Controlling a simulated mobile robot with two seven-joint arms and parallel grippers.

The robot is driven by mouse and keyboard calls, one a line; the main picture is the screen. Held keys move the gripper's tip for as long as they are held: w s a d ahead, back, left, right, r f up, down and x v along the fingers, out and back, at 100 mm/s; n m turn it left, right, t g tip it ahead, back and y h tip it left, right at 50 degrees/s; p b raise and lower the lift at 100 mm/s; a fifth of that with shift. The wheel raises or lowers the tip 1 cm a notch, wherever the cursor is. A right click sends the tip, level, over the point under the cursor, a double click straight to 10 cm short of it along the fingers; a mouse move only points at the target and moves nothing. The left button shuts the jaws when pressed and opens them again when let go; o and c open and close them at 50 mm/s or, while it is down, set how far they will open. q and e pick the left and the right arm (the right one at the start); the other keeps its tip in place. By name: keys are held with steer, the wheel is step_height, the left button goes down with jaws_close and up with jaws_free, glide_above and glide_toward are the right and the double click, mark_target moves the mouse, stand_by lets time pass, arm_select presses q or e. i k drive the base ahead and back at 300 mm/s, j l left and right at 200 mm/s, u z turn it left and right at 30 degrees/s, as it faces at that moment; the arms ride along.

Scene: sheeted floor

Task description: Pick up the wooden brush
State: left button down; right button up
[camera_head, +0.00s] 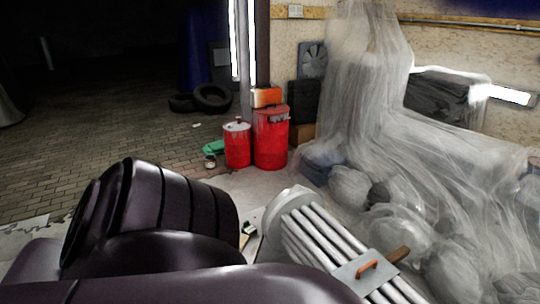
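Dark, glossy links of my own arm fill the lower left and bottom of the view and hide part of the floor. Neither of my grippers is in view.
Red cans (270,138) stand near a post, with an orange box (266,97) on top of one. Tyres (212,98) lie behind them. A plastic-sheeted heap (440,150) fills the right side. The brick-paved floor (110,145) at left is mostly clear.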

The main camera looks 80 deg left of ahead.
mark_target(244, 238)
steer(key=u, duration=2.6)
steer(key=i+j+u, duration=0.35)
steer(key=j, duration=0.2)
steer(key=i+j+u, duration=0.3)
steer(key=i+j, duration=0.05)
steer(key=j, duration=0.1)
